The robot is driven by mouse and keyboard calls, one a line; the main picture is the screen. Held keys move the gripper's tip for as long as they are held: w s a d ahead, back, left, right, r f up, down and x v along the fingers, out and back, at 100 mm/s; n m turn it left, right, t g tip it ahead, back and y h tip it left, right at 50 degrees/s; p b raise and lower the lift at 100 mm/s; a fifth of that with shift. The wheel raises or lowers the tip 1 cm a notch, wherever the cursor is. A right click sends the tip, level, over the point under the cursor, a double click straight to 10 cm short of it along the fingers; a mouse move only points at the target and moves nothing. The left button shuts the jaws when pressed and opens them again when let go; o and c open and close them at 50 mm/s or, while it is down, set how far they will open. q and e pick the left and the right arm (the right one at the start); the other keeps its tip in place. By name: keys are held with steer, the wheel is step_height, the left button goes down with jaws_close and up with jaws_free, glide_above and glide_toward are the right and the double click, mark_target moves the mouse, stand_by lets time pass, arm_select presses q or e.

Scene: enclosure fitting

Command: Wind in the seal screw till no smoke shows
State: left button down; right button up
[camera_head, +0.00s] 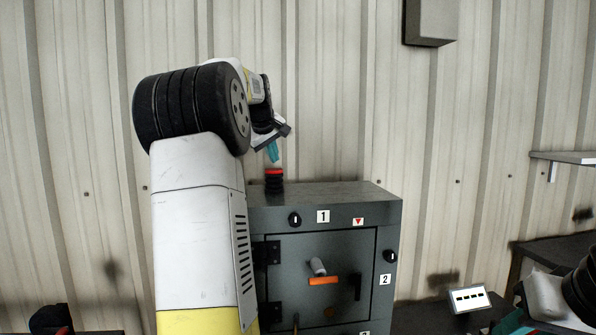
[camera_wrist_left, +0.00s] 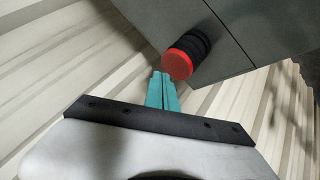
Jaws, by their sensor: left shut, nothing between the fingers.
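The grey enclosure (camera_head: 337,197) has a black ribbed knob with a red cap (camera_head: 274,182) on its top, at the left. The red-capped knob also shows in the left wrist view (camera_wrist_left: 185,56). Small black round screws sit beside label 1 (camera_head: 295,219) and label 2 (camera_head: 390,256); I cannot tell which part is the seal screw. I see no clear smoke. My left gripper (camera_head: 272,152) is shut and empty, its teal fingers just above the red cap. In the left wrist view its fingertips (camera_wrist_left: 161,76) appear beside the cap. My right gripper is partly in view at the lower right.
The enclosure's door has an orange handle (camera_head: 323,281). A small white display (camera_head: 469,298) stands right of the enclosure. A dark bench (camera_head: 545,250) and a shelf (camera_head: 570,157) are at the right. A grey box (camera_head: 430,22) hangs on the corrugated wall, which bears dark smudges.

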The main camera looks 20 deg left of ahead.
mark_target(273, 170)
arm_select(q)
steer(key=shift+r, duration=2.3)
